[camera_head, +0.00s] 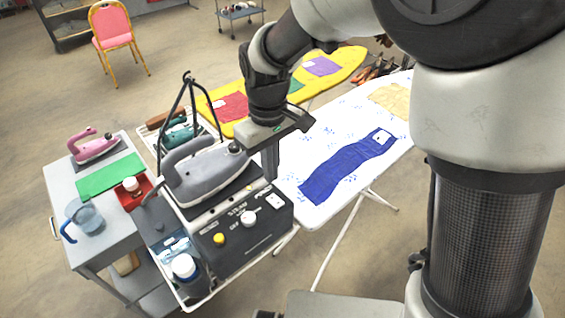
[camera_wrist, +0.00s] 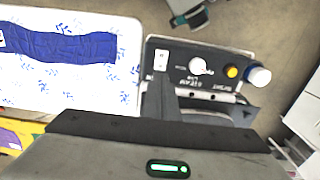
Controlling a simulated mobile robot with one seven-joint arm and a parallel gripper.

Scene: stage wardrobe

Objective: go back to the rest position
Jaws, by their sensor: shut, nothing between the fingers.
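My gripper (camera_head: 270,172) points down beside the grey steam iron (camera_head: 208,172), at the near left corner of the white ironing board. It is shut and empty. In the wrist view its dark finger (camera_wrist: 159,100) hangs in front of the steam station (camera_wrist: 207,68). The iron rests on top of the station, whose front shows a yellow knob and a white knob. I cannot tell from these views whether the fingers touch the station.
A blue cloth (camera_head: 345,167) lies on the white ironing board (camera_head: 322,150). A yellow board (camera_head: 342,66) with coloured cloths stands behind. A grey cart (camera_head: 60,186) at left holds a pink iron (camera_head: 93,146), green cloth and blue jug (camera_head: 84,217). Open floor lies at upper left.

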